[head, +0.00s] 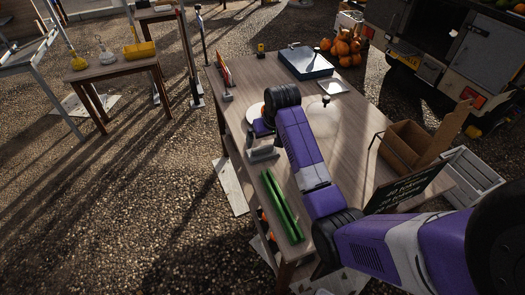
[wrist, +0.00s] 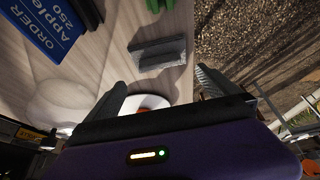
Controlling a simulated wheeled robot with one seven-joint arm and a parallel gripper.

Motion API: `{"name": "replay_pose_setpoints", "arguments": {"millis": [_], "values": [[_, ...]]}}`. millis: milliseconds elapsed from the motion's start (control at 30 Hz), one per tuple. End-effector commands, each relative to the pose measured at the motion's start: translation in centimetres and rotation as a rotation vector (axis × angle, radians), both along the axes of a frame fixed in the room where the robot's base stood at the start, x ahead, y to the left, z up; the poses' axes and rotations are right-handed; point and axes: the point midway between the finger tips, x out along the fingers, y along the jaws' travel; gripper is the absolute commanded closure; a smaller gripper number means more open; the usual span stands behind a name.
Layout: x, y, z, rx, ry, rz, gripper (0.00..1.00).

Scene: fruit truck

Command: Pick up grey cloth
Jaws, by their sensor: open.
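The grey cloth (head: 263,153) looks like a flat folded strip on the wooden table, near its left edge. It also shows in the wrist view (wrist: 160,54), ahead of my fingers and beside a green object (wrist: 158,22). My gripper (wrist: 164,88) is open, its two fingers wide apart with nothing held between them. In the head view my gripper (head: 262,129) is just beyond the cloth, partly hidden by my wrist. The cloth lies apart from the fingers in the wrist view.
A white plate (wrist: 158,101) with something red lies under my gripper. A pale round object (wrist: 62,96) is to its left. Green bars (head: 282,206) lie nearer on the table. A lettered sign (head: 403,190) and a cardboard box (head: 408,146) stand at the right.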

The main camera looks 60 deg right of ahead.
Motion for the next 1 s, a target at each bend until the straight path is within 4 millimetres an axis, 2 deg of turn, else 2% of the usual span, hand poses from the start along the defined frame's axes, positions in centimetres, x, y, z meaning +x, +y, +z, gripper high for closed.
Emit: {"name": "replay_pose_setpoints", "arguments": {"millis": [367,700,1000], "values": [[0.8,-0.7,-2.8,0.012,0.018,-0.003,0.0],[2.1,-1.5,-6.6,0.01,0.017,-0.003,0.0],[2.3,-1.6,-7.1,0.01,0.015,-0.003,0.0]]}}
